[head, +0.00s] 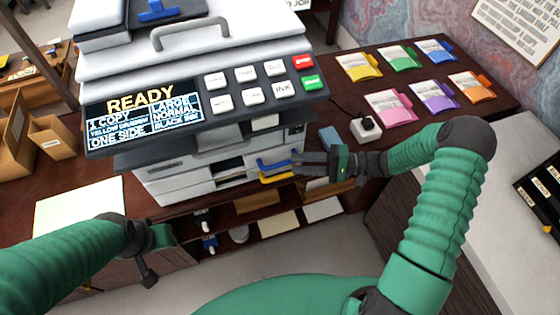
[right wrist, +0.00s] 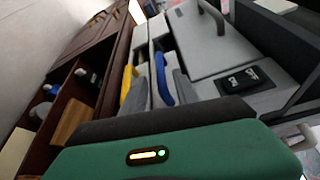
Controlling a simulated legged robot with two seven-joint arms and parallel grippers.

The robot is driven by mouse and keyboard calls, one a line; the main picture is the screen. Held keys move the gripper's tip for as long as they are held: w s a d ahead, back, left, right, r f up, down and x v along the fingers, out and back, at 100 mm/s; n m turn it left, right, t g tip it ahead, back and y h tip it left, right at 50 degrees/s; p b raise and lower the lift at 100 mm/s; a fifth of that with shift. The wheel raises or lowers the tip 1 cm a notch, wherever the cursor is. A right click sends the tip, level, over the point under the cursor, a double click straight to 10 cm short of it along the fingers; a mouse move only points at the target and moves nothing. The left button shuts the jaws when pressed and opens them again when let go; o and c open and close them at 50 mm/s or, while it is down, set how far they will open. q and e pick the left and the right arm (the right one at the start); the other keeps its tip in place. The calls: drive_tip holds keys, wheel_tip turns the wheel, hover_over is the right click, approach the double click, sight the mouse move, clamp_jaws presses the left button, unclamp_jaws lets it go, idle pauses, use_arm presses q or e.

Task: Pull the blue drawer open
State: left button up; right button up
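The copier's blue drawer handle (head: 273,165) is on the right of its lower front, just above a yellow handle (head: 276,178). My right gripper (head: 300,164) is at the blue handle, its two grey fingers apart. In the right wrist view the blue handle (right wrist: 161,78) shows between the grey fingers, with the yellow handle (right wrist: 127,86) to its left. I cannot tell whether the fingers touch the blue handle. The drawer front looks flush with the copier. My left gripper (head: 147,268) hangs at lower left, away from the copier; its finger opening is unclear.
The copier (head: 200,70) stands on a dark wooden desk. Shelves below hold paper and small items (head: 257,202). A small white box (head: 366,127) and several coloured packets (head: 390,105) lie to the right. A paper sheet (head: 80,205) lies at left. Floor space in front is free.

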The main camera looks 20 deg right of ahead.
sight(282, 165)
drive_tip(key=x, duration=0.5)
drive_tip(key=shift+w+a+f, duration=0.1)
drive_tip(key=shift+w+a, duration=0.05)
drive_tip(key=shift+a, duration=0.2)
clamp_jaws()
drive_tip(key=shift+f, duration=0.1)
idle(0.9)
